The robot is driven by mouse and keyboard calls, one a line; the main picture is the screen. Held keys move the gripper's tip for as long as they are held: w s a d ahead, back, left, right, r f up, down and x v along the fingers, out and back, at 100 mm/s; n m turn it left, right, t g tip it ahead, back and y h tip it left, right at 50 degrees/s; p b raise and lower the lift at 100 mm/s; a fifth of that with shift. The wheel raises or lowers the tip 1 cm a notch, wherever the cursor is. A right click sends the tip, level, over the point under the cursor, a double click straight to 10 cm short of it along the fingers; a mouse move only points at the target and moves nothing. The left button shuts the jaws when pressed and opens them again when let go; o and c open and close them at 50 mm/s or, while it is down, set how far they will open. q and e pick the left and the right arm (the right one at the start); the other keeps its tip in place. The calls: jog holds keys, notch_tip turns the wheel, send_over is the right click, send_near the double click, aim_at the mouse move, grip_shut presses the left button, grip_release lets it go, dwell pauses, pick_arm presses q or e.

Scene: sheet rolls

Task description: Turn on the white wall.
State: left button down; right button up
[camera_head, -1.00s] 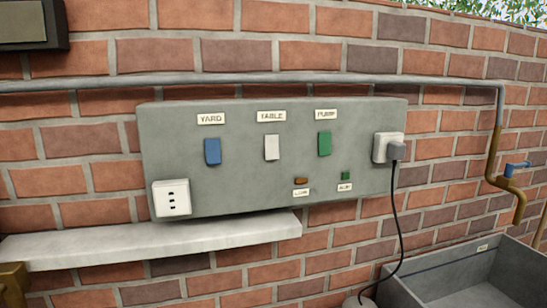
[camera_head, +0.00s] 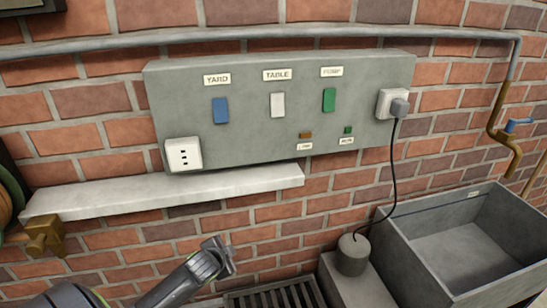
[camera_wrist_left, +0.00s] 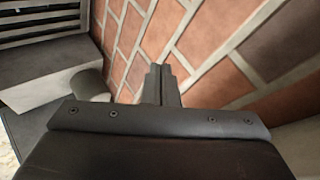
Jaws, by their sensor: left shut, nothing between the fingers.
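A white switch (camera_head: 277,105) sits on a grey panel (camera_head: 235,140) on the brick wall, under a label reading TABLE. A blue switch (camera_head: 220,110) is to its left under YARD, and a green switch (camera_head: 329,99) to its right under PUMP. My left gripper (camera_head: 224,254) is below the panel and the white ledge, apart from the switches. In the left wrist view its fingers (camera_wrist_left: 161,76) are together and empty, pointing along the brick wall. The switches do not show in that view. My right gripper is in no view.
A white ledge (camera_head: 170,198) juts out under the panel's left part. A socket (camera_head: 183,154) is at the panel's lower left. A plug (camera_head: 400,107) with a black cord runs to a grey pump (camera_head: 353,253). A grey sink (camera_head: 470,200) is at right.

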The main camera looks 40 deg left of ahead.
pick_arm(q)
jog(key=d+r+m+t+h+p, duration=0.1)
jog(key=d+r+m, duration=0.4)
jog(key=r, duration=1.5)
jog(key=w+d+r+m+t+h+p, duration=0.1)
jog(key=d+r+m+t+p, duration=0.3)
jog(key=r, duration=1.6)
jog(key=shift+d+r+m+t+h, duration=0.4)
jog(key=shift+d+m+t, duration=0.2)
jog(key=shift+d+t, duration=0.45)
jog(key=shift+a, duration=0.2)
